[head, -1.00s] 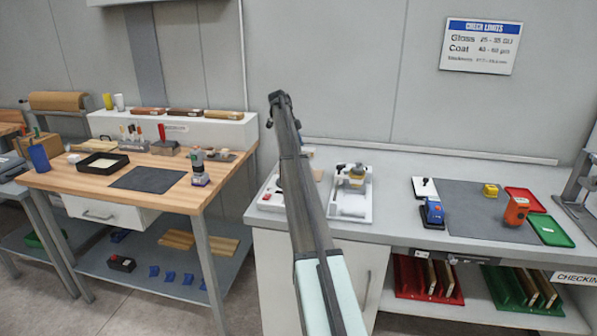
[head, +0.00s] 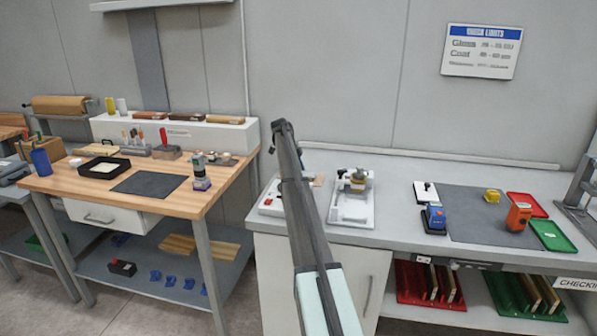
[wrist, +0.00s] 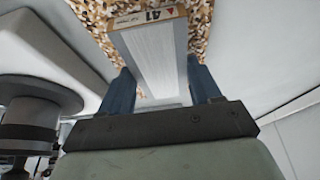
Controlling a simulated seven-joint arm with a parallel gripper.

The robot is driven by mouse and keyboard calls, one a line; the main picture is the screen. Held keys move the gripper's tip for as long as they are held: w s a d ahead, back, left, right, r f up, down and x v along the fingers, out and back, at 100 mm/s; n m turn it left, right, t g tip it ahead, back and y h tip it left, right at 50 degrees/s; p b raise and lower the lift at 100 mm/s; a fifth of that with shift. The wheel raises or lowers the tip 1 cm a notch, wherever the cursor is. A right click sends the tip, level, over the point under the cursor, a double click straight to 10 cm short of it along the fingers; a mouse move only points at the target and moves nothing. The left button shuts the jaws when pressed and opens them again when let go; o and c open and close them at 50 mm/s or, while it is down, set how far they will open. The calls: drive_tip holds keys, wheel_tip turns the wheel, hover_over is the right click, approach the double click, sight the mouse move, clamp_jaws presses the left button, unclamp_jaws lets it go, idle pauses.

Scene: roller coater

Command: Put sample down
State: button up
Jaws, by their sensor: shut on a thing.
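In the wrist view my gripper (wrist: 163,92) is shut on the sample (wrist: 150,55), a pale flat panel with a label reading 41 at its far end. The dark blue fingers press on its two sides. A brown and white speckled surface (wrist: 95,15) shows behind the sample's far end; I cannot tell what it is or whether the sample touches it. In the head view my arm hides the gripper and sample.
A white-based device (head: 352,215) stands on the grey counter (head: 390,180). A grey mat (head: 470,225) holds small instruments, with a red tray (head: 527,203) and green tray (head: 555,236) beside it. Red (head: 415,290) and green (head: 505,295) racks below hold panels. Left stands a wooden bench (head: 75,185).

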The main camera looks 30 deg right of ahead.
drive_tip(key=shift+f, duration=0.1)
drive_tip(key=o, duration=1.1)
drive_tip(key=v, duration=1.2)
